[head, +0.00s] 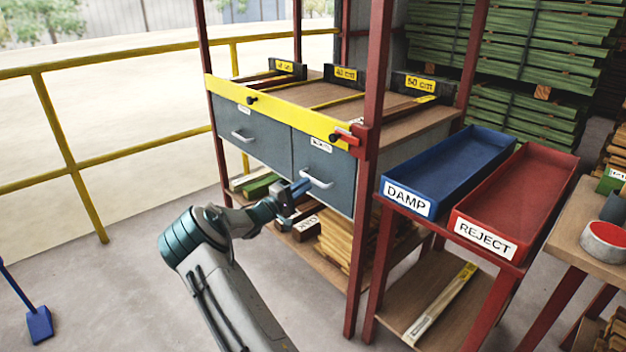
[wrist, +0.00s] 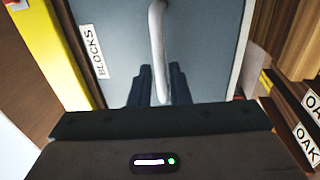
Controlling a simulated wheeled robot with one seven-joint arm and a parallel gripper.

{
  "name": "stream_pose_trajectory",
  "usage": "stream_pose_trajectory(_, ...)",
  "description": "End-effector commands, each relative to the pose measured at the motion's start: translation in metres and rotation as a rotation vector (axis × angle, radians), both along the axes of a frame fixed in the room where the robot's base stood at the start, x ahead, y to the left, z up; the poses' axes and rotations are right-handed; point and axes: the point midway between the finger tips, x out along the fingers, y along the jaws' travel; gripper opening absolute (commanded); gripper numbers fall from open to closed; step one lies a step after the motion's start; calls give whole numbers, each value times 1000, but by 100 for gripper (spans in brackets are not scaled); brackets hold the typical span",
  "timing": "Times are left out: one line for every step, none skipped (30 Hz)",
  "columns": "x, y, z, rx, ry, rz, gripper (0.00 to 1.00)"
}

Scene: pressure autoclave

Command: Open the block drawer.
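The block drawer (head: 325,172) is the right one of two grey drawers under the yellow rail in the head view. It looks closed. In the wrist view its grey front (wrist: 205,45) carries a "BLOCKS" label (wrist: 93,52). Its pale bar handle (head: 316,181) also shows in the wrist view (wrist: 157,40). My gripper (head: 301,188) is at the left end of the handle. In the wrist view its dark fingers (wrist: 162,85) stand on either side of the handle's lower end, with a narrow gap between them. Contact with the handle is not clear.
A second grey drawer (head: 245,135) is to the left. A red post (head: 362,210) stands right of the drawers, beside blue DAMP (head: 410,198) and red REJECT (head: 485,236) trays. Wood pieces (head: 345,240) lie on the shelf below.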

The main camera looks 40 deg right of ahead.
Motion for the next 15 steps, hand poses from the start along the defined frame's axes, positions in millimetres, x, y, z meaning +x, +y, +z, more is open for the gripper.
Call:
stream_pose_trajectory(0, -11, 3, 0, -1, -3, 16)
stream_pose_trajectory(1, -15, 4, 0, -1, -2, 16)
stream_pose_trajectory(1, -21, 5, 1, 0, -1, 16)
stream_pose_trajectory(1, -25, 5, 1, 0, -1, 16)
stream_pose_trajectory(2, -28, 6, 0, 0, 0, 16)
stream_pose_trajectory(3, -32, 6, 0, 0, 0, 16)
stream_pose_trajectory(3, -34, 7, 0, 0, 0, 16)
stream_pose_trajectory(3, -36, 7, 0, 0, -1, 16)
stream_pose_trajectory(3, -39, 7, 1, 0, 0, 16)
stream_pose_trajectory(3, -40, 7, 1, 0, 0, 16)
stream_pose_trajectory(3, -40, 7, 1, 0, 0, 16)
stream_pose_trajectory(3, -41, 7, 1, 0, 1, 16)
stream_pose_trajectory(4, -41, 8, 1, 0, 1, 16)
stream_pose_trajectory(4, -42, 7, 1, 0, 1, 16)
stream_pose_trajectory(4, -42, 7, 1, 0, 1, 16)
